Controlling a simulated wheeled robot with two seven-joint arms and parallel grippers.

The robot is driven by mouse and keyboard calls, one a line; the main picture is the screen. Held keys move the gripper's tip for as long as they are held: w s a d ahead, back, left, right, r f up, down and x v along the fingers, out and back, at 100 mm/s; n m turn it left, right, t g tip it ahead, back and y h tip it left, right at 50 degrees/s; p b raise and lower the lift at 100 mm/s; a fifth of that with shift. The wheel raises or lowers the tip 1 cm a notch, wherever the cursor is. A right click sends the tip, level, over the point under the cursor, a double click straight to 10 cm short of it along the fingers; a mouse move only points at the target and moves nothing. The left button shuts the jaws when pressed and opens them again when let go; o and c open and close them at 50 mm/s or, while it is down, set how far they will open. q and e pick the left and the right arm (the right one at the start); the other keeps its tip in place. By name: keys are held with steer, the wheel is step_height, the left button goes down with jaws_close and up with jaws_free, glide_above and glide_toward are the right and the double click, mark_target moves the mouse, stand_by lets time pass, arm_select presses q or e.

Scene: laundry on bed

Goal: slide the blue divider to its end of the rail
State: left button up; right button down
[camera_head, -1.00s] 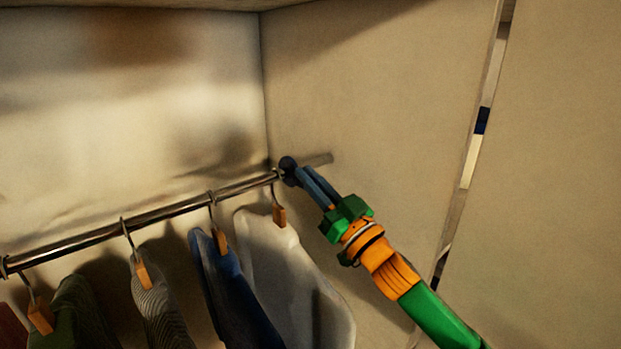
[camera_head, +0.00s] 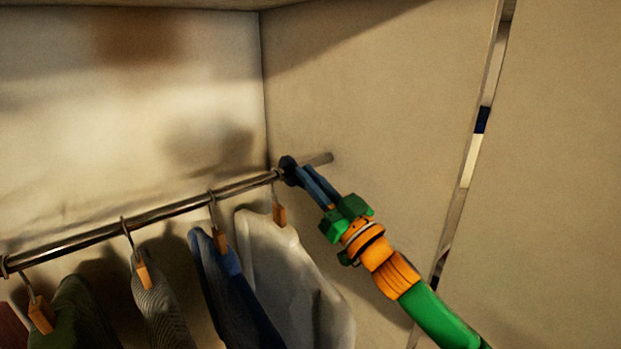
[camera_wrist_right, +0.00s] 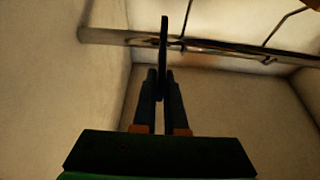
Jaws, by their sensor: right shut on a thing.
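The blue divider (camera_head: 288,170) is a dark blue disc on the metal rail (camera_head: 150,218), near the rail's right end by the side wall. It sits to the right of the hanger with the white garment. My right gripper (camera_head: 304,177) is shut on the divider, with its arm coming in from the lower right. In the right wrist view the divider (camera_wrist_right: 164,45) shows edge-on as a thin dark upright shape between the two fingers, in front of the rail (camera_wrist_right: 225,47). A short stretch of rail shows beyond the divider. My left gripper is not in view.
Several garments hang from the rail on hangers with orange-brown blocks, among them a white one (camera_head: 280,260), a blue one (camera_head: 232,285) and a grey striped one (camera_head: 160,305). The side wall (camera_head: 390,100) stands close behind my right gripper. A narrow gap runs down the right.

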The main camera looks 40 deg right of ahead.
stand_by(0.4)
steer(key=shift+w+d, duration=0.2)
steer(key=shift+d, duration=1.7)
steer(key=c, duration=1)
jaws_free()
steer(key=shift+o, duration=0.2)
steer(key=shift+w+f, duration=0.1)
steer(key=shift+w, duration=0.05)
steer(key=b+v, duration=0.2)
steer(key=v, duration=0.5)
steer(key=shift+b, duration=0.35)
